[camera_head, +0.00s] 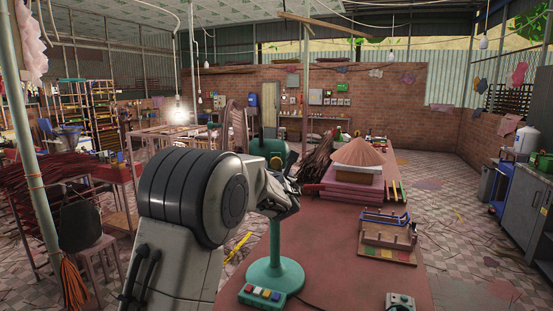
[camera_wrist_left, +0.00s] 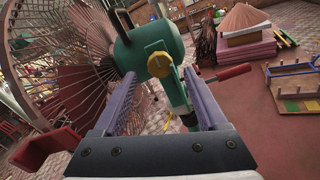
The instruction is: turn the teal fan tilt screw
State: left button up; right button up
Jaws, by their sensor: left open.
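The teal fan stands on the red table with its round base (camera_head: 273,277) and buttons at the front. Its motor housing (camera_head: 268,147) shows just beyond my left arm and fills the upper middle of the left wrist view (camera_wrist_left: 150,38). A yellow knob (camera_wrist_left: 157,63) sits on the fan's joint below the housing. A red-handled screw (camera_wrist_left: 235,72) sticks out to the right of the teal neck; I cannot tell which is the tilt screw. My left gripper (camera_wrist_left: 160,75) is open, its fingers on either side of the neck's line, with nothing visibly gripped. My right gripper is not in view.
The fan's wire grille (camera_wrist_left: 75,55) is close to my left finger. A conical hat (camera_head: 359,152) on pink stacks stands further back. A wooden rack (camera_head: 386,232) is to the right, and a small control box (camera_head: 399,301) at the front.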

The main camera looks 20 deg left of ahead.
aim_at(276, 164)
pick_arm(q)
jog(key=p+x, duration=0.1)
jog(key=x, duration=0.2)
jog(key=shift+w+a+r+p, duration=0.1)
jog(key=shift+w+p, duration=0.2)
jog(key=shift+w, duration=0.05)
jog(key=shift+w+a, duration=0.15)
jog(key=shift+w, duration=0.2)
